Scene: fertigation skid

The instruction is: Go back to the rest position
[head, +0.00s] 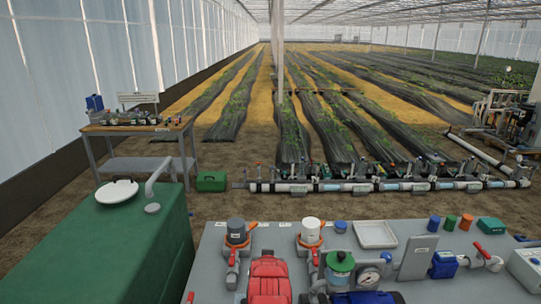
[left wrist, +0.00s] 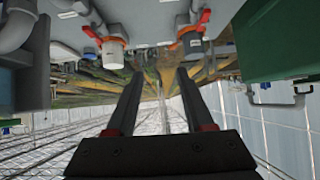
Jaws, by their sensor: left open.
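My left gripper (left wrist: 159,73) shows only in the left wrist view. Its two dark fingers stand well apart, with nothing between them. That view is upside down, with the grey skid top at its upper edge and the greenhouse roof below. A white-capped filter (left wrist: 112,52) and a grey-capped filter (left wrist: 190,47) show beyond the fingers, apart from them. In the head view the same white filter (head: 311,232) and grey filter (head: 236,233) stand on the skid. Neither gripper is in the head view, and my right gripper is in no frame.
The grey skid top (head: 215,240) carries a red motor (head: 268,278), a gauge (head: 368,276), a white tray (head: 376,234) and several caps. A green tank (head: 110,245) stands left.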

